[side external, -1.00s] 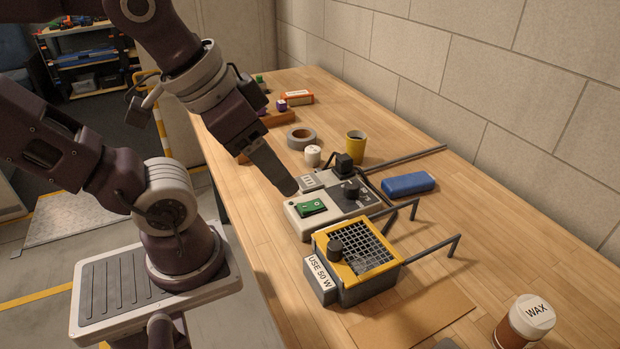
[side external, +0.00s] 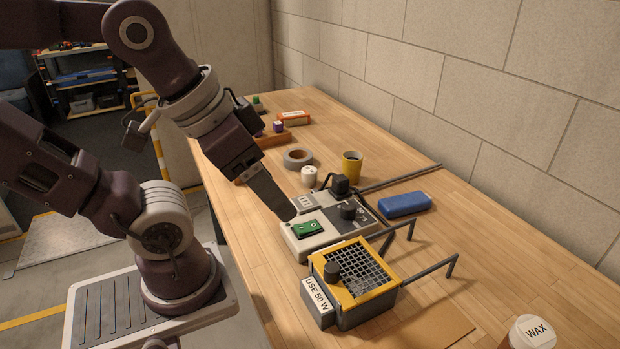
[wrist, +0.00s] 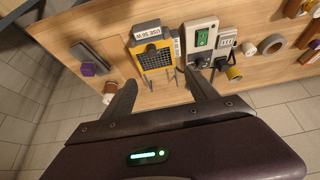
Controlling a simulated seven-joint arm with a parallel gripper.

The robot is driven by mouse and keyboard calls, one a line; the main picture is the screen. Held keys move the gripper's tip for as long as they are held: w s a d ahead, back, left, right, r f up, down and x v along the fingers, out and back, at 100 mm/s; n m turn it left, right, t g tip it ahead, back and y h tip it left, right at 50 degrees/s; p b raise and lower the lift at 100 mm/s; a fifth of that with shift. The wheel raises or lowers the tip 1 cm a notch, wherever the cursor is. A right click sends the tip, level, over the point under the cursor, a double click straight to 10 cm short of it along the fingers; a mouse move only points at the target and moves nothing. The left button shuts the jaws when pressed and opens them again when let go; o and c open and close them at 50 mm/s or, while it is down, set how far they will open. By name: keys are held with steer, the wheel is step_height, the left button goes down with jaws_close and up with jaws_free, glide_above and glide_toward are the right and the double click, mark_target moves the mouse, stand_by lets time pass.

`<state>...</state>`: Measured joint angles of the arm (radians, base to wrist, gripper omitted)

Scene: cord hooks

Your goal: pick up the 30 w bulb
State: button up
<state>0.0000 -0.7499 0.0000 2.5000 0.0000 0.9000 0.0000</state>
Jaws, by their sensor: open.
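I cannot make out which item is the 30 W bulb; no readable 30 W marking shows. Small purple items stand in a brown wooden rack (side external: 274,139) at the far end of the bench, and another purple item (wrist: 88,69) is at the left in the wrist view. My gripper (side external: 281,203) is above the bench beside the grey control box (side external: 300,246). In the wrist view my gripper (wrist: 160,77) has its two fingers spread apart with nothing between them.
A yellow caged unit (side external: 350,304) labelled "USE 50 W" stands in front of the control box. A blue case (side external: 405,204), yellow mug (side external: 352,167), tape roll (side external: 298,158), white knob-like jar (side external: 309,177) and wax jar (side external: 532,334) are around. Metal rods stick out rightward.

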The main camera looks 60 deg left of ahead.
steer(key=w+a+n+t+y, duration=0.1)
steer(key=w+a+y, duration=0.1)
steer(key=w+a, duration=0.55)
steer(key=n+t+y, duration=0.1)
steer(key=t+y, duration=0.1)
steer(key=t, duration=0.2)
glide_above(307, 171)
steer(key=d, duration=0.3)
step_height(307, 171, down, 17)
steer(key=f, duration=0.2)
steer(key=s+a+f+t, duration=0.1)
steer(key=f, duration=0.1)
steer(key=s+a+f+n+t, duration=0.1)
steer(key=f, duration=0.1)
steer(key=shift+s+a+f, duration=0.1)
steer(key=shift+s+f, duration=0.15)
steer(key=shift+f, duration=0.15)
steer(key=x, duration=0.7)
steer(key=shift+a, duration=0.1)
steer(key=shift+r, duration=0.1)
jaws_close()
